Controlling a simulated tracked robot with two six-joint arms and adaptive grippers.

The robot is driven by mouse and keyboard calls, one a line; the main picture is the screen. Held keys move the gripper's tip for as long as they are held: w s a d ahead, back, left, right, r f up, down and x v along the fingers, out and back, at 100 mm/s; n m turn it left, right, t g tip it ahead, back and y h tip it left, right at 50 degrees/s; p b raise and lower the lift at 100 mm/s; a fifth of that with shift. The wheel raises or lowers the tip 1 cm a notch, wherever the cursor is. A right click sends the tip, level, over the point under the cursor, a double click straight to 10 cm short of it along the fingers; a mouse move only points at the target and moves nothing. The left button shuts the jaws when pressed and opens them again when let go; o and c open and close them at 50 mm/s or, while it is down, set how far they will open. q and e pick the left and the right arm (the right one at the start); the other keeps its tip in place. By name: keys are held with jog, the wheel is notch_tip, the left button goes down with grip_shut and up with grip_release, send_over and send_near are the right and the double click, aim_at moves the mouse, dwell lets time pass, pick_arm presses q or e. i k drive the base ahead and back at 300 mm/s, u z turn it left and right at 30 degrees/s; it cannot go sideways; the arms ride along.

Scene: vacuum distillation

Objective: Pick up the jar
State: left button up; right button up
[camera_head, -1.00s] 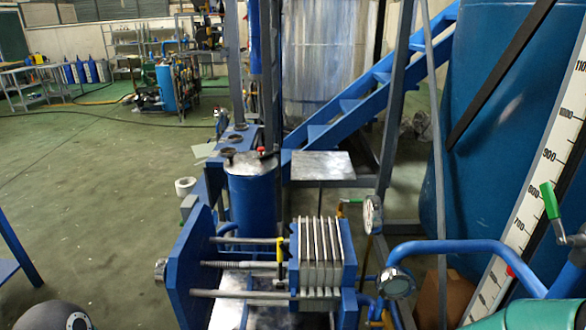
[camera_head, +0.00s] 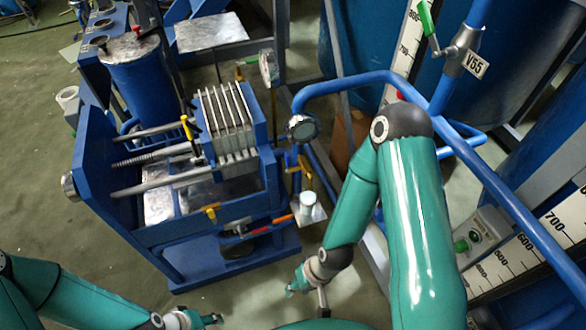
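A small whitish jar (camera_head: 308,201) stands upright on a small metal plate (camera_head: 312,216) at the front right corner of the blue filter press. My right gripper (camera_head: 293,289) is below the jar in the picture, at the end of the green arm, apart from the jar. Its fingers are small and I cannot tell if they are open. My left gripper (camera_head: 214,320) is at the bottom edge, left of the right one and far from the jar. Its opening is also unclear. Nothing shows in either gripper.
The blue filter press (camera_head: 90,190) with rods and white plates fills the left middle. A blue pipe (camera_head: 345,85) with a gauge (camera_head: 301,128) runs above and right of the jar. A valve tagged V55 (camera_head: 462,50) is at upper right.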

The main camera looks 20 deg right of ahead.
aim_at(308, 199)
jog(key=z, duration=1.15)
jog(key=k, duration=0.65)
jog(key=u, duration=0.9)
jog(key=i, duration=1.05)
